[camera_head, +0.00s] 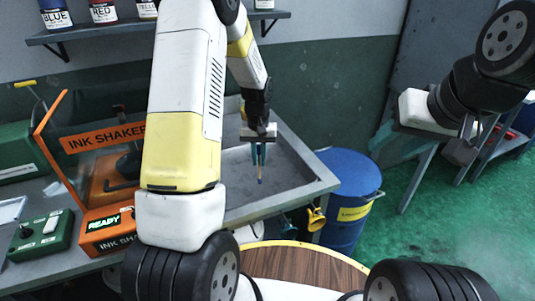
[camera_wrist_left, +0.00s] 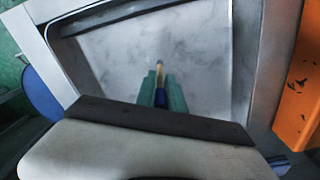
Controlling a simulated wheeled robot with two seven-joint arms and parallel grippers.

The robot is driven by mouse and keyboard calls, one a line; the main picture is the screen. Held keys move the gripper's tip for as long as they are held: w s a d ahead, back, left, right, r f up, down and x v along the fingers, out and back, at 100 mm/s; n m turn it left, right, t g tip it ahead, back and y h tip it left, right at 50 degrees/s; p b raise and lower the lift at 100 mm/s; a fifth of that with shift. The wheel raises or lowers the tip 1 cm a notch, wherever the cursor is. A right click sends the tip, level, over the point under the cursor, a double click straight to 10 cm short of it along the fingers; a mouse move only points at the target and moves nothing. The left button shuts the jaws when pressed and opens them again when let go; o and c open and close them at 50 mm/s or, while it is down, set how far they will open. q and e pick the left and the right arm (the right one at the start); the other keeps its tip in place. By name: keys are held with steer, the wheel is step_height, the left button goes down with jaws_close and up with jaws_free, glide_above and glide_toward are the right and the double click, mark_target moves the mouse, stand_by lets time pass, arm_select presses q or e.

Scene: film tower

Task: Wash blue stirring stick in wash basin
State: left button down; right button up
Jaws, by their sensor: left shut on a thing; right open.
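My left gripper (camera_head: 258,154) is shut on the blue stirring stick (camera_head: 260,176), which points down over the wash basin (camera_head: 326,185). In the left wrist view, the stick (camera_wrist_left: 161,82) shows between the green fingertips of the left gripper (camera_wrist_left: 162,90), its tip tan and its upper part blue. The pale basin floor (camera_wrist_left: 205,50) lies beyond the tip. I cannot tell whether the tip touches the floor. My right gripper (camera_head: 465,145) is open and empty at the right, away from the basin; its fingers are partly hidden.
The orange ink shaker (camera_head: 108,232) with a READY display stands left of the basin, and a green control box (camera_head: 45,236) is farther left. A blue barrel (camera_head: 348,188) stands right of the basin. Ink bottles (camera_head: 55,14) sit on a wall shelf (camera_head: 100,33).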

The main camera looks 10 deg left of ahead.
arm_select(q)
steer(key=shift+r, duration=0.1)
stand_by(0.4)
steer(key=shift+r, duration=5.8)
steer(key=shift+r, duration=2)
